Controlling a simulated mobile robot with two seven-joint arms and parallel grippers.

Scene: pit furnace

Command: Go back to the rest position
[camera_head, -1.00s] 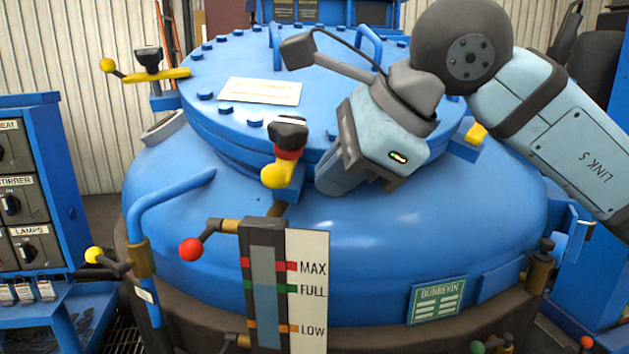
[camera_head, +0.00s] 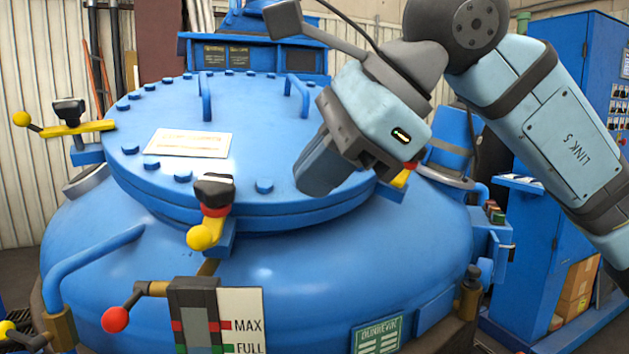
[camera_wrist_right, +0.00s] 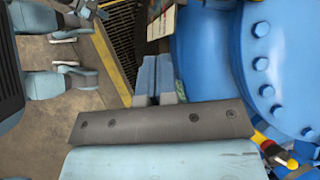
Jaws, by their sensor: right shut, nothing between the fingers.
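My right gripper (camera_head: 318,172) is in the head view, in front of the blue furnace lid (camera_head: 270,120) and pointing down and left. Its two fingers lie together with nothing between them. The right wrist view also shows the closed fingers (camera_wrist_right: 158,80), with the floor and the blue furnace side beyond them. My right arm comes in from the right edge of the head view. My left gripper is not in the head view.
The blue furnace (camera_head: 330,260) fills the middle. A yellow-knobbed clamp (camera_head: 205,230) stands at the lid's front edge, another yellow clamp (camera_head: 80,128) at its left. A red-knobbed valve (camera_head: 116,319) sits by the level gauge (camera_head: 195,315). A blue cabinet (camera_head: 560,240) stands at right.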

